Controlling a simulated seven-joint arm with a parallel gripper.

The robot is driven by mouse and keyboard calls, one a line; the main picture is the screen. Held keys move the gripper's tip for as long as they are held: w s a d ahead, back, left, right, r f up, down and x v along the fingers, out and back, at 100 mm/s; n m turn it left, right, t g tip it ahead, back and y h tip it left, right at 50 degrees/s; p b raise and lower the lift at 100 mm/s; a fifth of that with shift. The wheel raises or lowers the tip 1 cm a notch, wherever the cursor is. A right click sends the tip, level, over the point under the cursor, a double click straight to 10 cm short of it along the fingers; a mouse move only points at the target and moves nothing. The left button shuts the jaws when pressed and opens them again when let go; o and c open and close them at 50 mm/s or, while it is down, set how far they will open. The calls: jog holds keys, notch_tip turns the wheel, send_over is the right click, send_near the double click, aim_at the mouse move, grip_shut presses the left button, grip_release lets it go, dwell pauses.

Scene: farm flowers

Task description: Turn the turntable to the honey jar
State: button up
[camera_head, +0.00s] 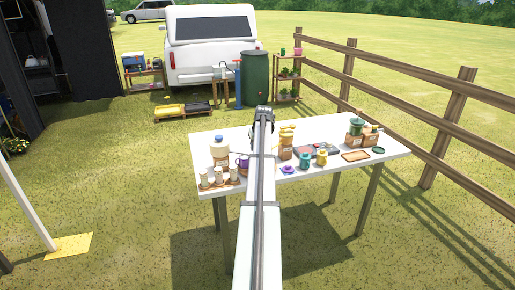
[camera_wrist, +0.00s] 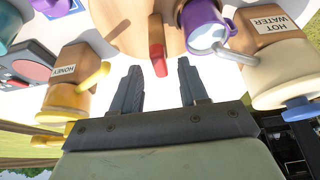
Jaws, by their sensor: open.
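The turntable (camera_wrist: 122,18) is a round wooden disc at the top of the wrist view, cut off by the frame edge. A red tab (camera_wrist: 157,58) sticks out from its rim towards my gripper (camera_wrist: 159,68). My gripper is open, its two dark fingers on either side of the tab's end in the picture; I cannot tell whether they touch it. The honey jar (camera_wrist: 68,82), a tan container labelled HONEY with a yellow spout, stands left of my fingers. In the head view the honey jar (camera_head: 286,142) is just right of my arm, which largely hides the turntable.
A purple mug (camera_wrist: 203,22) and a hot water dispenser (camera_wrist: 275,52) stand close on the right in the wrist view. Cups (camera_head: 219,177) stand at the table's front left. The table's back left is clear.

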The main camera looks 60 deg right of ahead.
jog(key=shift+w+d+f, duration=0.15)
jog(key=shift+w+f, duration=0.05)
jog(key=shift+f, duration=0.45)
grip_shut()
dwell(0.4)
